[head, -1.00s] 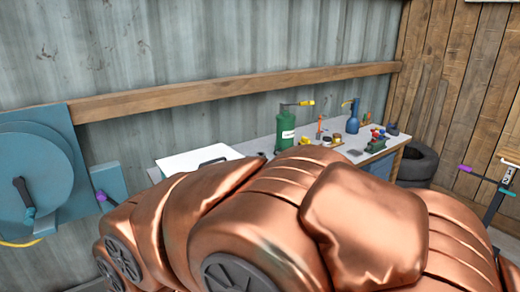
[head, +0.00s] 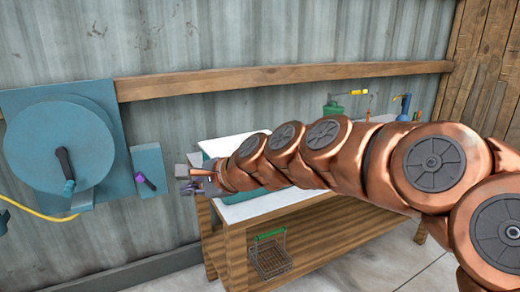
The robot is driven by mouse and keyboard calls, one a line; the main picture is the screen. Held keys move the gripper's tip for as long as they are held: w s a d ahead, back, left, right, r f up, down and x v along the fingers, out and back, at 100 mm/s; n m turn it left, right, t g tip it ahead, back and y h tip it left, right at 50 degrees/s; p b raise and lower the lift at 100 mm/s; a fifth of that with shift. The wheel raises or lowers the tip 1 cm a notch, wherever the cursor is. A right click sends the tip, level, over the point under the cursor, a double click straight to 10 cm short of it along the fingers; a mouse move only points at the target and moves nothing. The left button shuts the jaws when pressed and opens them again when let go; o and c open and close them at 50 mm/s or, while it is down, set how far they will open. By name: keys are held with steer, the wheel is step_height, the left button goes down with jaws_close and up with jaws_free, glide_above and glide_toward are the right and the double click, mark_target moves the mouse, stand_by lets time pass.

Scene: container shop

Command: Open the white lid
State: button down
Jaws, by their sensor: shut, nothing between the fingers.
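The white lid (head: 226,145) shows in the head view as a pale flat panel on top of a teal box (head: 254,190) on the workbench. My copper arm crosses in front of it and hides most of it; its handle cannot be seen now. My gripper (head: 184,180) is left of the teal box, at the bench's left end, pointing left. It is small in the picture, shut and empty, and appears apart from the lid.
A teal wall box (head: 149,172) with a purple-tipped lever is just left of my gripper. A large teal wheel (head: 60,155) is further left. A green canister (head: 333,108) stands behind my arm.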

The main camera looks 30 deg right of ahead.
steer(key=w+d+r+m+t+h+b, duration=0.2)
steer(key=w+d+m+t+h, duration=0.15)
steer(key=d+m, duration=0.85)
steer(key=w+d+r+m+t+h+b, duration=0.1)
steer(key=w+d+m+t+h+b, duration=0.45)
steer(key=d, duration=0.95)
steer(key=w+g, duration=0.1)
steer(key=w, duration=0.1)
steer(key=w+m+g+y+p, duration=0.1)
steer(key=w, duration=0.1)
steer(key=w+d+f, duration=0.1)
steer(key=w, duration=0.2)
steer(key=shift+m+g+y+p, duration=0.25)
steer(key=shift+g+y+p, duration=0.15)
steer(key=shift+w, duration=0.15)
steer(key=shift+r, duration=0.1)
